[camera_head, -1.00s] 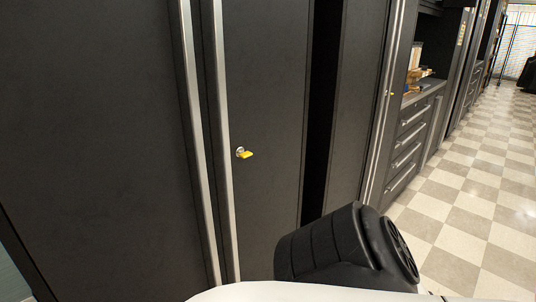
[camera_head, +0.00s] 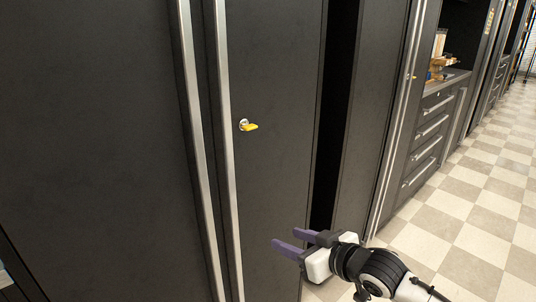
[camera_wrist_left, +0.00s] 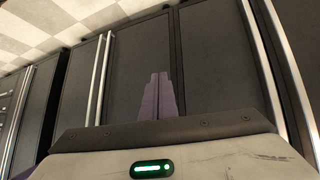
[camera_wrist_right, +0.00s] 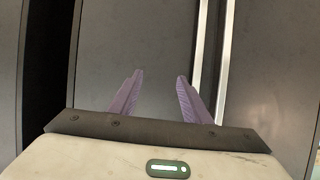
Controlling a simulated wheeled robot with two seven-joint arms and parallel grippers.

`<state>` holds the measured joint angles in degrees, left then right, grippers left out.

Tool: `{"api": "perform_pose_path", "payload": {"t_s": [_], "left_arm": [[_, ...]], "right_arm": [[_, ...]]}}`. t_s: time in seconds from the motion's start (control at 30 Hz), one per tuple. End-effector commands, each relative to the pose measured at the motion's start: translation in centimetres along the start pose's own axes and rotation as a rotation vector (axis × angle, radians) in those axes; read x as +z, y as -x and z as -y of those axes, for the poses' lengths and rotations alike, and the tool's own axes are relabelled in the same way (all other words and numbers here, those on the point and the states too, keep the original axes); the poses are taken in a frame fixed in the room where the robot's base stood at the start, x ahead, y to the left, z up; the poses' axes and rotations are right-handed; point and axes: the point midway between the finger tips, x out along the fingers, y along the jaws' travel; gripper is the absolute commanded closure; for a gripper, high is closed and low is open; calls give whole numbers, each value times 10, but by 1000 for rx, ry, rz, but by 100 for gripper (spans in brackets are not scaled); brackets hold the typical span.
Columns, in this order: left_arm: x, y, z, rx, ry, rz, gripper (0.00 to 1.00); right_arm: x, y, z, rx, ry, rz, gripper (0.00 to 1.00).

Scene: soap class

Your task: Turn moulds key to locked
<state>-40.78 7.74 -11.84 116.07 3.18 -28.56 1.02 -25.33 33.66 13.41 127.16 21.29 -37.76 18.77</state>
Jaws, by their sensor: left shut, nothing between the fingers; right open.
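A yellow key (camera_head: 250,127) sits in a round silver lock on a dark cabinet door (camera_head: 270,60), just right of a long vertical handle. The key's yellow bow points to the right. My right gripper (camera_head: 284,247) is below and right of the key, apart from it, with its purple fingers open and empty. In the right wrist view the open fingers (camera_wrist_right: 153,95) face the dark doors; I cannot see the key there. My left gripper is outside the head view. In the left wrist view its purple fingers (camera_wrist_left: 158,95) are together, with nothing between them.
Two long silver handles (camera_head: 197,140) run down the cabinet doors left of the key. A dark gap (camera_head: 338,110) separates this cabinet from the one to its right. Drawers (camera_head: 430,130) and an open checkered floor (camera_head: 470,205) lie further right.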

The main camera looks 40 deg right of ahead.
Motion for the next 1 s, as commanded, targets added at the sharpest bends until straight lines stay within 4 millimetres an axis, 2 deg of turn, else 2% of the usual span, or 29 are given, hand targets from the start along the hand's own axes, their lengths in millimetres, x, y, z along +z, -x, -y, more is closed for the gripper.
{"api": "perform_pose_path", "payload": {"t_s": [0.03,0.1,0.13,0.2,0.3,0.4,0.5,1.0], "left_arm": [[17,-18,2,4,0,-5,100],[23,-25,1,8,2,-12,100],[24,-28,1,10,2,-15,100],[28,-33,1,13,3,-20,100],[30,-36,0,17,5,-24,100],[30,-37,0,19,5,-26,100],[30,-36,-1,19,6,-27,100],[26,-32,-1,18,3,-23,100]], "right_arm": [[-44,2,-12,1,16,-98,56],[-105,21,-15,-9,14,-199,56],[-128,31,-13,-17,18,-239,56],[-168,54,-4,-38,28,-312,56],[-203,81,10,-63,42,-379,56],[-220,96,18,-78,51,-410,56],[-227,96,22,-83,52,-418,56],[-252,45,24,-79,47,-420,56]]}}
